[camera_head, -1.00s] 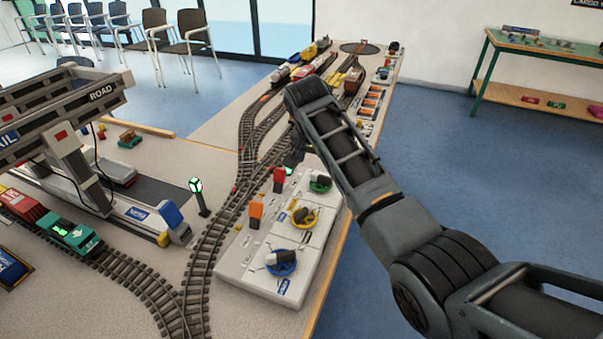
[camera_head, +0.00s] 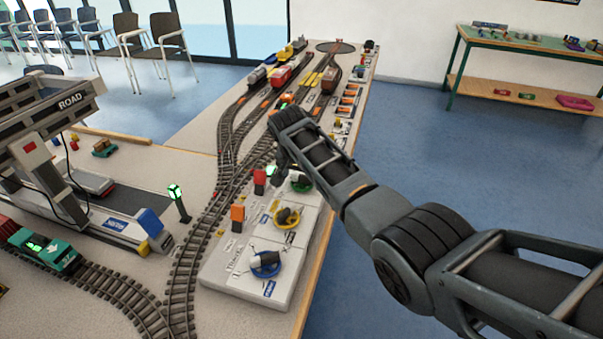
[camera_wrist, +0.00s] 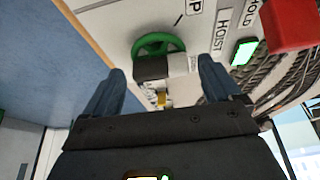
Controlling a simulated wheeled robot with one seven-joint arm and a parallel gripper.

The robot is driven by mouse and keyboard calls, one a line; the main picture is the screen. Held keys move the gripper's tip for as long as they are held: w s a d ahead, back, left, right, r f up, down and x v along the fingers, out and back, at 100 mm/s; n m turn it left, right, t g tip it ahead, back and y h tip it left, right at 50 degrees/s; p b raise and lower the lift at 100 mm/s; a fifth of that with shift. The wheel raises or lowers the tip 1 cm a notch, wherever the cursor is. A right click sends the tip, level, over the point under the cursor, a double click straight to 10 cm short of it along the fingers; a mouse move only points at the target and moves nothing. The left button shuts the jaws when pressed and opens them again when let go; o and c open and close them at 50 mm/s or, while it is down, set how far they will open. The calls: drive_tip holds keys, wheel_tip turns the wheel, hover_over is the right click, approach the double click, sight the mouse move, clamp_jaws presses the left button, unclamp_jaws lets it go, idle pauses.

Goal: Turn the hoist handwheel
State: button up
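The green handwheel (camera_wrist: 176,43) has a dark block and a grey piece across it. The word HOIST is printed beside it in the wrist view. In the head view this green wheel (camera_head: 300,187) sits at the far end of the pale control panel (camera_head: 245,292), partly behind my arm. My gripper (camera_wrist: 160,80) is open, with one blue-grey finger on each side of the view. The wheel shows between and beyond the fingertips, and nothing is held. In the head view my gripper (camera_head: 279,163) hangs just left of the wheel; its fingertips are hard to make out.
A red block (camera_head: 259,180) stands left of the wheel and shows in the wrist view (camera_wrist: 290,22), near a lit green light (camera_wrist: 244,52). Yellow (camera_head: 287,220) and blue (camera_head: 265,266) handwheels are nearer on the panel. Tracks and a gantry crane (camera_head: 60,150) lie left.

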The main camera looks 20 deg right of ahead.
drive_tip(key=c, duration=1)
drive_tip(key=shift+n, duration=0.4)
drive_tip(key=shift+r+n+t+y+p, duration=0.1)
drive_tip(key=shift+n+t+y+p, duration=0.2)
drive_tip(key=shift+n+y+p, duration=0.45)
drive_tip(key=n, duration=0.3)
drive_tip(key=shift+d+y, duration=0.1)
drive_tip(key=shift+y, duration=0.15)
drive_tip(key=shift+d+n+y, duration=0.1)
drive_tip(key=shift+n+y, duration=0.8)
drive_tip(key=shift+n, duration=1.65)
drive_tip(key=o, duration=1)
